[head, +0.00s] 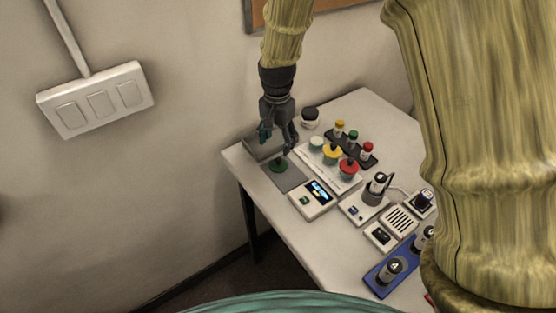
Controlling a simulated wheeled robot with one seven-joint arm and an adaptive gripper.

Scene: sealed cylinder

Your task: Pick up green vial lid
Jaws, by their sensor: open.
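A green lid (279,164) with a small knob on top lies on the grey plate of a scale-like device (316,199) at the left end of the white table. My gripper (278,142) points down just above the green lid, with its fingers apart and nothing between them. I cannot tell whether a fingertip touches the lid. Several small vials with yellow, green and red caps stand in a dark rack (350,146) to the right of my gripper.
A white tray (325,171) with white, yellow and red lids lies beside the grey plate. A black-topped jar (310,117) stands behind. Several devices and a blue rack (379,282) fill the table's front right. The wall is close behind the table's left edge.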

